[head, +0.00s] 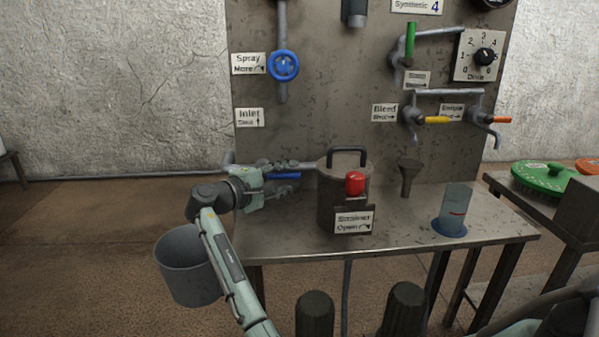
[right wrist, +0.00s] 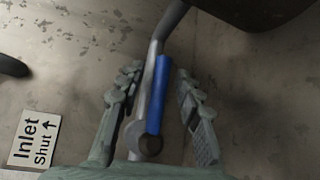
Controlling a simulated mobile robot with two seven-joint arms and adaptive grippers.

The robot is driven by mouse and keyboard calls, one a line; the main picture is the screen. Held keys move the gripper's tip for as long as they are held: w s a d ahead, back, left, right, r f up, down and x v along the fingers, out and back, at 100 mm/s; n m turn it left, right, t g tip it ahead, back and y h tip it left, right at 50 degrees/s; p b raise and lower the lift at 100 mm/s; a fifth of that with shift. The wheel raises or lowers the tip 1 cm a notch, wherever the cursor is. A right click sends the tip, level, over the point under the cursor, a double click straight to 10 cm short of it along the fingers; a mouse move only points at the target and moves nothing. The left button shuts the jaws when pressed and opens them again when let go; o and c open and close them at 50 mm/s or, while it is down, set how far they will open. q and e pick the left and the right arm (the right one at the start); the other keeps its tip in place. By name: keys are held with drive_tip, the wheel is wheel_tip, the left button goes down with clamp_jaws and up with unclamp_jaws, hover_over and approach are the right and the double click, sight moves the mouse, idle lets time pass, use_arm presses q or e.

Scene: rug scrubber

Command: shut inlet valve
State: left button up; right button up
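The inlet valve's blue lever (head: 284,175) is low on the panel's left side, below the Inlet label (head: 249,117). In the head view it lies about level, along the pipe, partly hidden by my right gripper (head: 292,177). In the right wrist view the blue lever (right wrist: 158,95) lies beside the grey pipe, between the two fingers of my right gripper (right wrist: 158,85). The fingers are open, one on each side, with a visible gap to the lever. The Inlet label (right wrist: 34,138) reads "Shut" with an arrow up. My left gripper is not in view.
A strainer pot (head: 329,190) with a red knob stands on the metal table (head: 400,243), just right of my gripper. A blue spray valve wheel (head: 283,66) is above. A funnel (head: 408,175) and a clear beaker (head: 455,210) are farther right. A grey bucket (head: 186,268) is at lower left.

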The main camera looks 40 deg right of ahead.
drive_tip(key=shift+x, duration=2.05)
clamp_jaws()
